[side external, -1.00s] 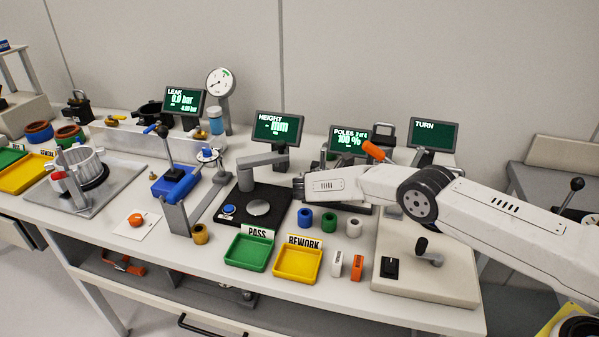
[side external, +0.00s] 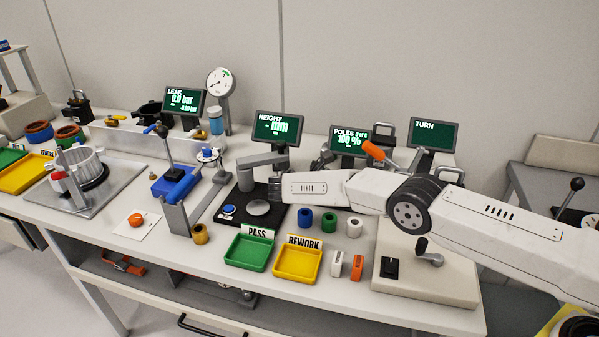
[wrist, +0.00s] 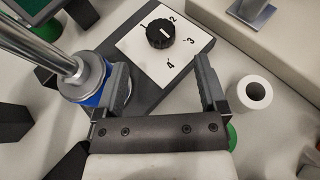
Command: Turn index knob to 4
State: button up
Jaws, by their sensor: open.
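The index knob (wrist: 160,33) is black and round, with a white mark on top. It sits on a white plate (wrist: 133,47) marked 1, 2, 3 and 4, at the top of the wrist view. I cannot tell clearly which number the mark points to. My gripper (wrist: 162,64) is open and empty. Its two fingers reach toward the plate on either side of the 4, short of the knob and apart from it. In the side view my arm hides the knob, and the fingers cannot be made out.
A metal rod (wrist: 45,45) with a blue-and-white base stands close by the left finger. A white ring (wrist: 254,92) lies to the right of the right finger. A pale raised block (wrist: 265,45) runs along the upper right.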

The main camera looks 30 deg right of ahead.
jog(key=shift+a+r, duration=0.1)
jog(key=shift+a, duration=0.3)
jog(key=shift+r, duration=0.15)
notch_tip(320, 180, up, 6)
jog(key=d+n+t, duration=0.2)
jog(key=n+t, duration=0.1)
jog(key=t, duration=0.1)
jog(key=shift+s+d+f+n+t+y, duration=0.1)
jog(key=shift+s+f+n+t+y, duration=0.35)
jog(key=shift+s+f+n+t, duration=0.45)
jog(key=shift+s+a+f+n+t+y, duration=0.1)
jog(key=shift+s+f+n+t+y, duration=0.5)
jog(key=shift+f, duration=0.6)
jog(key=shift+s+d+f+n+t+y, duration=0.1)
jog(key=shift+s+f+n+t+y, duration=0.35)
jog(key=shift+s+f, duration=0.5)
jog(key=shift+w+d+f, duration=0.1)
jog(key=shift+w+f, duration=0.05)
jog(key=shift+x, duration=3.75)
